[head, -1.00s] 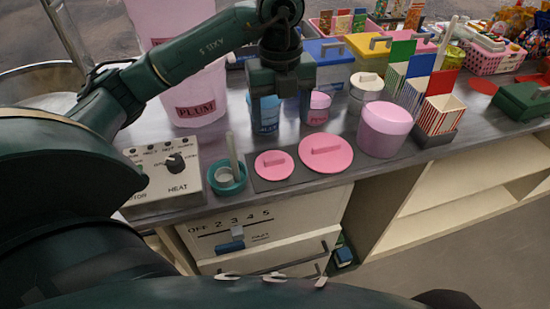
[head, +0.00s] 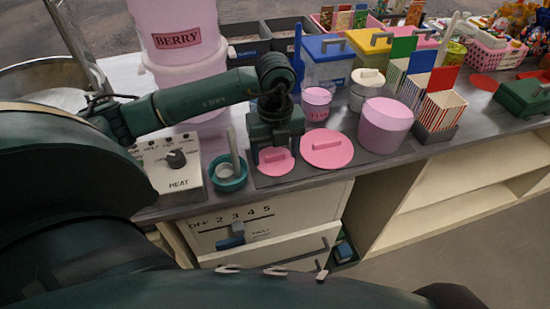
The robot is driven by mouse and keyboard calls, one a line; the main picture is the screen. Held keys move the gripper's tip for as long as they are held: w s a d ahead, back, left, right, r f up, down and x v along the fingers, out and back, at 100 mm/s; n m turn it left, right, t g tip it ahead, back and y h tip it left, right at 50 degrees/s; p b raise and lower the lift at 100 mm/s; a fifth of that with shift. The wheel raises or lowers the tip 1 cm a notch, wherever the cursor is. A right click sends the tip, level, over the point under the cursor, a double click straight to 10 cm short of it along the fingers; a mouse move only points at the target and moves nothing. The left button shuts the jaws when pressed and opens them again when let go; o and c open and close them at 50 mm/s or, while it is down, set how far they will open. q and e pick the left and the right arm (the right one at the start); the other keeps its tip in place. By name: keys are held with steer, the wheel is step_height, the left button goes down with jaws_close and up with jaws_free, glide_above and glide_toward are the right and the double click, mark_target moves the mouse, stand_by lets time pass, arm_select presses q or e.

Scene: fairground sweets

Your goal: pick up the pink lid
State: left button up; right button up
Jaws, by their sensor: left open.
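Two pink lids lie flat on a dark mat (head: 262,181) at the counter's front edge. The small round pink lid (head: 276,164) has a raised bar handle, and the larger one (head: 327,149) lies to its right. My left gripper (head: 276,154) points down right over the small lid, fingers open and spread across its handle area. The gripper hides the lid's far part, so I cannot tell whether the fingers touch it. My right gripper is not in view.
A teal bowl (head: 228,186) with a stick and a heat control box (head: 170,180) stand left. A pink-lidded tub (head: 385,125), a small pink jar (head: 316,104) and striped boxes (head: 440,112) stand to the right and behind. A large berry bucket (head: 178,65) is at the back left.

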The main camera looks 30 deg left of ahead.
arm_select(q)
steer(key=shift+f, duration=0.15)
steer(key=c, duration=1)
steer(key=shift+c, duration=0.3)
